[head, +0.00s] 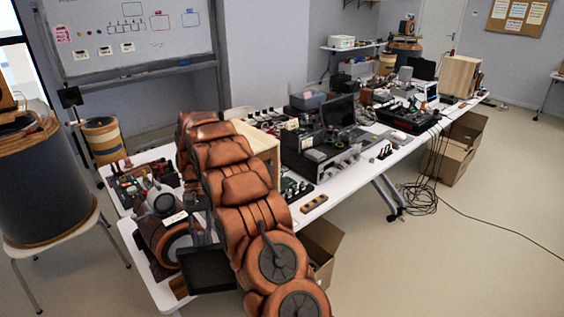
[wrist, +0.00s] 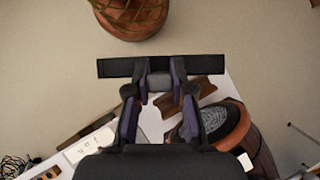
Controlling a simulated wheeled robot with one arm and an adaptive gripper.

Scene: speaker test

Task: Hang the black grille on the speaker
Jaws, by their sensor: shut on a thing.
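The black grille (head: 207,269) is a flat dark panel in the head view, in front of the table's near end. In the wrist view the grille (wrist: 115,67) shows nearly edge-on as a black bar across the fingertips. My gripper (wrist: 160,82) is shut on it, and the grille is held off the table's near edge. A brown, rounded unit with a dark round face, seemingly the speaker (head: 152,235), stands on the near left table end, left of the grille. It also shows in the wrist view (wrist: 222,122), right of my fingers and apart from the grille.
The white table (head: 134,247) runs back to the right, crowded with electronics. A wooden box (head: 262,146) stands behind my arm. A small wooden block with holes (head: 314,203) lies near the edge. A cardboard box (head: 322,243) sits below. Open floor lies to the right.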

